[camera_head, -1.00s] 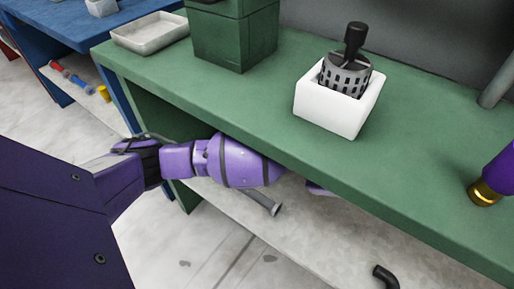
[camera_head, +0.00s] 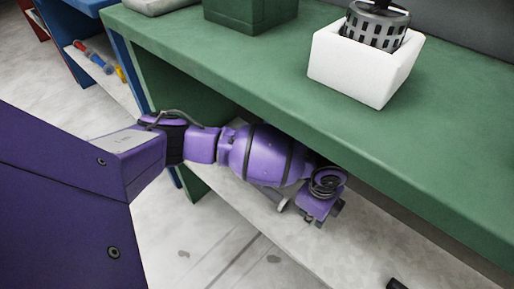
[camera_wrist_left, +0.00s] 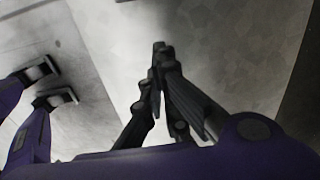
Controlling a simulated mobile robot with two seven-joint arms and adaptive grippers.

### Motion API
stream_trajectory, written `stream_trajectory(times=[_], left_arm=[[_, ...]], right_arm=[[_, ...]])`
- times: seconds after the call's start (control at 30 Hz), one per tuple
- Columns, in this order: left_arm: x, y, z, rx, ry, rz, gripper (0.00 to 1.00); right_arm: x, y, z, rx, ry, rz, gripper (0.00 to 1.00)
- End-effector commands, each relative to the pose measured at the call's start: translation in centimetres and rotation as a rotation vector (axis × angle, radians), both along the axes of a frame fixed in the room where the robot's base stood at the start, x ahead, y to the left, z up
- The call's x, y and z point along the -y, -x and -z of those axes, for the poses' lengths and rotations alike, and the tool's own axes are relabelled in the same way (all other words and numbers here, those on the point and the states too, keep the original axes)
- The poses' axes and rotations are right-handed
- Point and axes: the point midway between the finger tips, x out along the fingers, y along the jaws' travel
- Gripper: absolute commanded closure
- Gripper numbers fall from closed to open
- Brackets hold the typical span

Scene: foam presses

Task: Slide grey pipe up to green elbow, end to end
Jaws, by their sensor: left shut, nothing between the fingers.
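My left gripper (camera_head: 328,214) reaches under the green bench top, above the pale lower shelf (camera_head: 345,252). In the left wrist view the left gripper's dark fingers (camera_wrist_left: 160,50) are shut, with nothing between them. A small piece of the grey pipe (camera_head: 283,205) shows just left of the gripper; my arm hides the rest. A dark elbow-like piece (camera_head: 397,285) is cut off by the bottom edge of the head view, right of and apart from the gripper. I see no clearly green elbow. The right gripper is not in view.
The green bench top (camera_head: 300,125) overhangs my left arm. On it stand a white square holder (camera_head: 355,72) with a grey slotted part and a green box (camera_head: 235,15). Blue furniture at the left has small coloured parts (camera_head: 95,60) on its shelf.

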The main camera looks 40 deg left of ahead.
Motion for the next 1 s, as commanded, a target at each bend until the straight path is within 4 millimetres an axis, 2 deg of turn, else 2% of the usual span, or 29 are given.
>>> stream_trajectory(times=[0.03, 0.07, 0.1, 0.2, 0.4, 0.77, 0.87, 1.0], left_arm=[[0.1, -0.1, 1.4, -0.001, 0.001, 0.000, 1.00], [-0.2, -0.1, 1.7, 0.000, 0.000, -0.001, 1.00], [-1.3, -0.2, 1.3, 0.004, -0.003, -0.002, 1.00], [-2.6, -0.2, 1.1, 0.004, -0.002, 0.000, 1.00], [-3.8, -0.2, 0.9, 0.004, 0.001, 0.001, 1.00], [-3.9, -0.3, 0.7, 0.006, 0.002, 0.001, 1.00], [-4.5, -0.3, 0.5, 0.006, 0.002, 0.000, 1.00], [-6.3, -0.3, 0.3, 0.006, 0.000, -0.003, 1.00]], right_arm=[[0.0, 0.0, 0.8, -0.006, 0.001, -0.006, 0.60], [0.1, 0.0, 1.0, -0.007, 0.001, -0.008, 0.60], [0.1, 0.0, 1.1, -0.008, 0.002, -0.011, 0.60], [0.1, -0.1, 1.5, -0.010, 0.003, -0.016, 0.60], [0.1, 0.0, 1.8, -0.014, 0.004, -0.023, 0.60], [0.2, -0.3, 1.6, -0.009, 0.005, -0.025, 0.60], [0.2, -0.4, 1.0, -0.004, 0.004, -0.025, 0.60], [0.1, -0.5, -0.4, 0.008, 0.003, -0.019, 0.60]])
